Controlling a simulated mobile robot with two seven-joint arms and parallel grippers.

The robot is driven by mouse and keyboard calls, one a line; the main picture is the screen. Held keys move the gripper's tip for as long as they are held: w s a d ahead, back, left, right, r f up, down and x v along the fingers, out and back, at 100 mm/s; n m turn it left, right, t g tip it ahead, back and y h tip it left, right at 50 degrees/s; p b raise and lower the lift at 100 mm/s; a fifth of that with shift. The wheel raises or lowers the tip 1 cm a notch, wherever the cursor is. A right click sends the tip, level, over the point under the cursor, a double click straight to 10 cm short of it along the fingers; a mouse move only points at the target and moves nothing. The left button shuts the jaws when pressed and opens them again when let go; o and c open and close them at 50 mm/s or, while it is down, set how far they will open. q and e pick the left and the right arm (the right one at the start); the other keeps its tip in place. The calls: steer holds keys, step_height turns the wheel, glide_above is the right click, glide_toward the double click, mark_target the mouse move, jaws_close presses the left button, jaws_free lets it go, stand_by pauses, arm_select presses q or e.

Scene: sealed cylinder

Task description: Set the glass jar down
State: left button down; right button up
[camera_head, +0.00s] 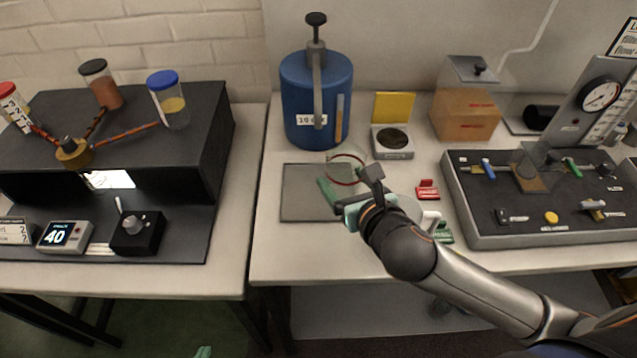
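The glass jar (346,162) is clear, with thin red lines around it. In the head view it overlaps the upper right part of a flat grey plate (300,192).
A blue canister (316,100) stands behind the plate. A small scale with a yellow lid (393,141), a red block (427,190) and a grey panel (540,230) are to the right. A black stand (215,150) with capped jars fills the left table. A gap separates the tables.

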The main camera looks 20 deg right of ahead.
steer(key=x, duration=0.5)
steer(key=b, duration=0.1)
glide_above(318, 191)
step_height(318, 191, down, 6)
steer(key=shift+s+d+r, duration=0.1)
steer(key=shift+r, duration=0.1)
steer(key=shift+f+b, duration=0.35)
steer(key=shift+f, duration=1.4)
steer(key=shift+f, duration=0.15)
steer(key=o, duration=1.4)
steer(key=shift+s, duration=0.1)
steer(key=shift+v, duration=3.6)
